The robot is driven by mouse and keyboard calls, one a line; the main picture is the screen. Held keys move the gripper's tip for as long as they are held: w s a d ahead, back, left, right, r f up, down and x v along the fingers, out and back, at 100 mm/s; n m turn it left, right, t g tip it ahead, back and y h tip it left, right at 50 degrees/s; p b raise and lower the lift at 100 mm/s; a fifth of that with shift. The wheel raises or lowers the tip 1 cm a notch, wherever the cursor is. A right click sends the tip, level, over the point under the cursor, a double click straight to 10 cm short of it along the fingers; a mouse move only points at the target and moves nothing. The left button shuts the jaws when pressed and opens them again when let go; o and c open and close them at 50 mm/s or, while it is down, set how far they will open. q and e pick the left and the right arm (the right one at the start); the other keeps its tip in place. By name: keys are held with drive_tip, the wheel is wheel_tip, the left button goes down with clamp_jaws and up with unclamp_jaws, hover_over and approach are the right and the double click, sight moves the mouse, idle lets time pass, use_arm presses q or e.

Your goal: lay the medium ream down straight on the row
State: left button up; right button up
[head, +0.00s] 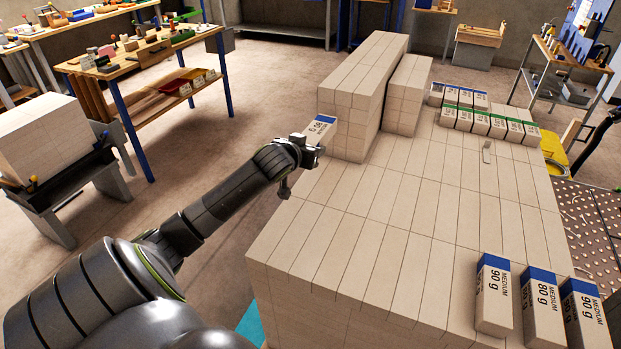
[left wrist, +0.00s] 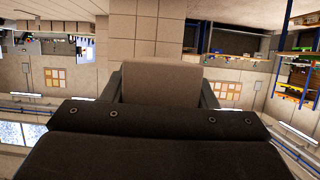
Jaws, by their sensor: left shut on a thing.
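The medium ream (head: 320,131), white with a blue end band and dark print, is gripped by my left gripper (head: 308,149). It is held beside the tall stack's near left edge, above the pallet's left side. In the left wrist view the ream (left wrist: 160,82) fills the space between the two fingers, its plain end facing the camera. Blue-banded medium reams (head: 493,293) lie side by side at the near right of the stacked top (head: 385,215). A row of green-banded reams (head: 480,119) lies at the far right, with several blue-banded ones behind it. My right gripper is not in view.
A tall block of stacked reams (head: 365,85) and a lower one (head: 408,95) rise at the back left of the pallet load. The middle of the top is bare, with a small pale object (head: 487,151) on it. A tool bench (head: 140,60) stands at left.

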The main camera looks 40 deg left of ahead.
use_arm(q)
drive_tip(key=shift+s+a, duration=0.1)
drive_tip(key=shift+a, duration=0.5)
drive_tip(key=shift+a+f, duration=0.1)
drive_tip(key=shift+f, duration=0.1)
wheel_tip(320, 180, down, 5)
drive_tip(key=shift+a+f+p, duration=0.1)
drive_tip(key=shift+f+p, duration=0.1)
drive_tip(key=shift+p, duration=0.3)
wheel_tip(320, 180, down, 4)
drive_tip(key=shift+f, duration=0.1)
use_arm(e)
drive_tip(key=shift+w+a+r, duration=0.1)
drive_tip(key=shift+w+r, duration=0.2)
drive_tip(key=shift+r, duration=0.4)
